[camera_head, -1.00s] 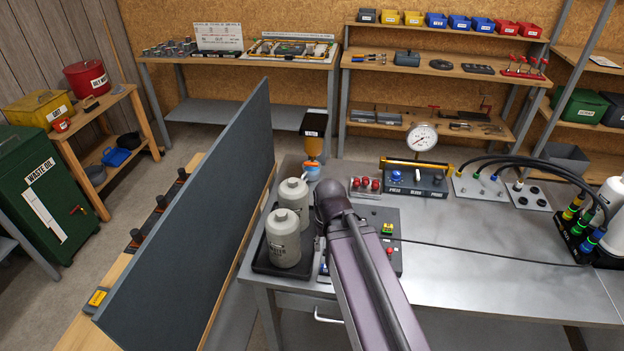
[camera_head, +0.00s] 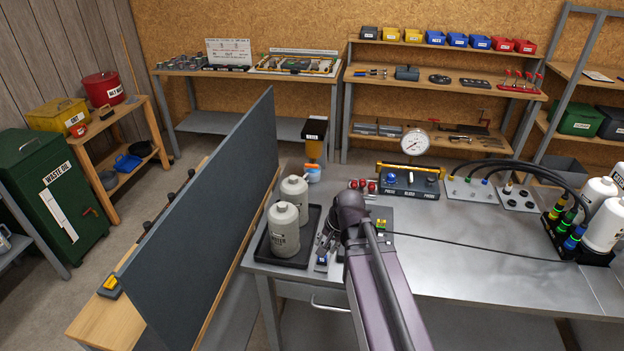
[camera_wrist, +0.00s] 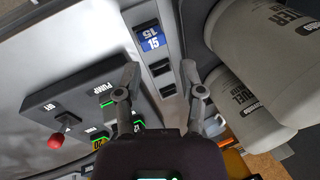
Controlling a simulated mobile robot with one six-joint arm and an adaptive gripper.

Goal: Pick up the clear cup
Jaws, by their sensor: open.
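A small, pale, see-through-looking cup (camera_head: 314,173) with orange and blue on it stands at the back left of the steel bench, below a yellow and black container. It may be the clear cup; its details are too small to tell. My gripper (camera_head: 328,238) is over the bench's left part, nearer the front than this cup and just right of the bottle tray. In the wrist view my gripper (camera_wrist: 160,78) has its fingers apart with nothing held between them. A pale object (camera_wrist: 214,124) partly shows beyond the right finger; I cannot tell if it is the cup.
Two grey bottles (camera_head: 284,229) stand in a black tray (camera_head: 262,250) close left of my gripper. A pump control box (camera_wrist: 90,105) lies beside the fingers. A dark upright panel (camera_head: 205,215) borders the bench's left. The bench's middle (camera_head: 480,265) is mostly clear, crossed by a cable.

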